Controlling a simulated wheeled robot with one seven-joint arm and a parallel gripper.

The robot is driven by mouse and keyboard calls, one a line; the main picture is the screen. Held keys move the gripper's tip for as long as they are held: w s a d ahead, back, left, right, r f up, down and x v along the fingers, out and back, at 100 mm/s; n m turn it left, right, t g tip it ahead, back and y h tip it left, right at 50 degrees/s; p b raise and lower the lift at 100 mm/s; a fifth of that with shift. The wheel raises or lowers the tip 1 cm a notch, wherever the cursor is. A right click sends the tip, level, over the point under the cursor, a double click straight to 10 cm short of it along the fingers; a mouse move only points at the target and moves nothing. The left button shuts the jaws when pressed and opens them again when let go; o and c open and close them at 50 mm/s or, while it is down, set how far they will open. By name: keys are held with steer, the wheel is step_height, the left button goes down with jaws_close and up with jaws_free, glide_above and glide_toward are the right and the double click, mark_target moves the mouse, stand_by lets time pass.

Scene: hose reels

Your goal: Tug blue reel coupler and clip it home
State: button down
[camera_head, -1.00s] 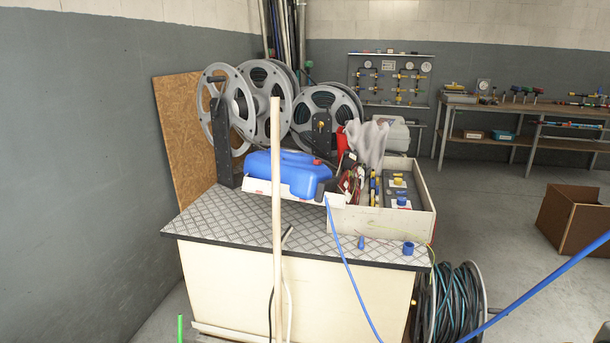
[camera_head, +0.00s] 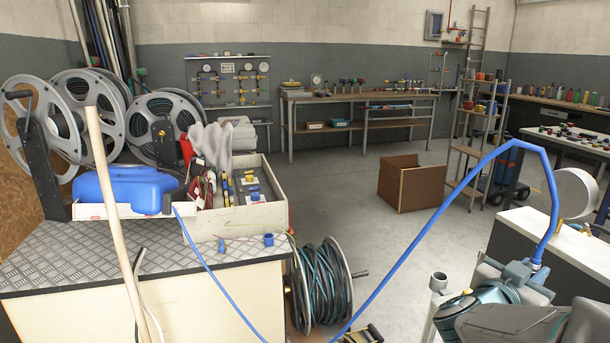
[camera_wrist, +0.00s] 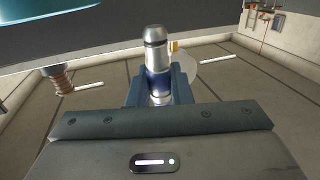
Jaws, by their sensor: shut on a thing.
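The blue hose (camera_head: 432,222) comes down off the bench beside a blue tank-like body (camera_head: 125,187), dips out of the picture, then rises and bends down to my gripper (camera_head: 530,272) at the lower right. In the wrist view my gripper (camera_wrist: 158,84) is shut on the coupler (camera_wrist: 156,55), a silver metal fitting with a blue band. The coupler stands upright between the blue jaws, clear of the bench. In the head view the jaws and hose largely hide it. I cannot tell which fitting is its clip.
Grey reels (camera_head: 160,125) stand at the back left. A pale pole (camera_head: 115,190) crosses the bench front. An open crate (camera_head: 262,217) holds fittings; a loose blue fitting (camera_head: 268,239) lies nearby. A hose drum (camera_head: 322,285) and brown box (camera_head: 411,185) stand on the floor. A white-topped counter (camera_head: 560,240) lies right.

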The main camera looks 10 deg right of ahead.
steer(key=shift+s+d+b, duration=0.3)
steer(key=shift+s+d, duration=0.6)
steer(key=shift+d, duration=0.2)
steer(key=shift+s+d+b, duration=0.3)
steer(key=shift+s+d, duration=0.6)
steer(key=shift+d, duration=0.2)
